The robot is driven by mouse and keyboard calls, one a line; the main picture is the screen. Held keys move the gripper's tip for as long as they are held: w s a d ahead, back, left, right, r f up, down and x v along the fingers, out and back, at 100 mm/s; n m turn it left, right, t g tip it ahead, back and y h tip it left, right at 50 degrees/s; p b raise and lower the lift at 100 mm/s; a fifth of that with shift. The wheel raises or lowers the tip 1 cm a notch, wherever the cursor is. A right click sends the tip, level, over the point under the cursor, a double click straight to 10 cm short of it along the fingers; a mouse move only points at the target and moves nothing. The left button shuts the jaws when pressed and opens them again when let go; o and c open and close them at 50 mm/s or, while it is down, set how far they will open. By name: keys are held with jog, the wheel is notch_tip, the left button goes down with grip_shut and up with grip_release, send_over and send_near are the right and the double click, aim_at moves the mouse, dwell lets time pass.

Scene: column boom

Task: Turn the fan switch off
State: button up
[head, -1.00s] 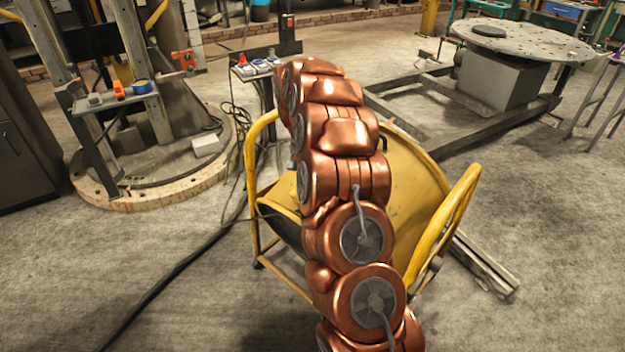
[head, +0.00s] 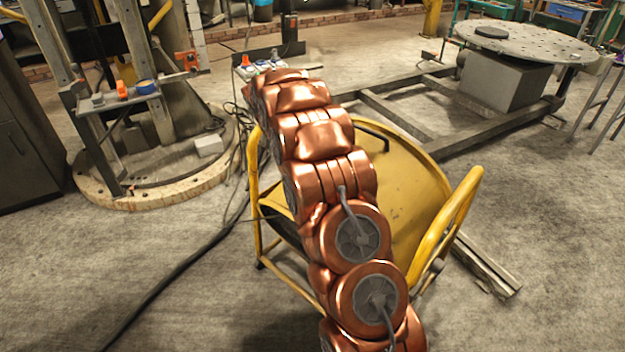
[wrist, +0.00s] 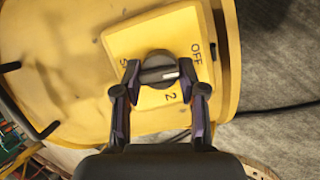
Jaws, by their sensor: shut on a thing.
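The fan switch is a dark round knob (wrist: 158,69) on a yellow plate (wrist: 130,42) in the wrist view. The plate reads "OFF" at its right and "2" at its lower right; another label at the left is partly covered. A pale mark on the knob points right, roughly between "OFF" and "2". My gripper (wrist: 160,75) is shut on the knob, one finger on each side. In the head view my arm hides the gripper and the knob; the yellow fan housing (head: 415,200) shows beside the arm.
A yellow tube frame (head: 455,225) surrounds the housing. Black cables (head: 185,262) run over the floor at left. A small shelf with coloured buttons (head: 118,100) stands upper left, and a round perforated table (head: 525,42) upper right. The front floor is mostly clear.

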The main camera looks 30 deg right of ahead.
jog(key=shift+a+n, duration=0.1)
jog(key=shift+n, duration=0.4)
jog(key=o, duration=1.1)
jog(key=shift+r, duration=0.1)
jog(key=v, duration=1.1)
jog(key=shift+w+a+r, duration=0.15)
jog(key=shift+a+r, duration=0.15)
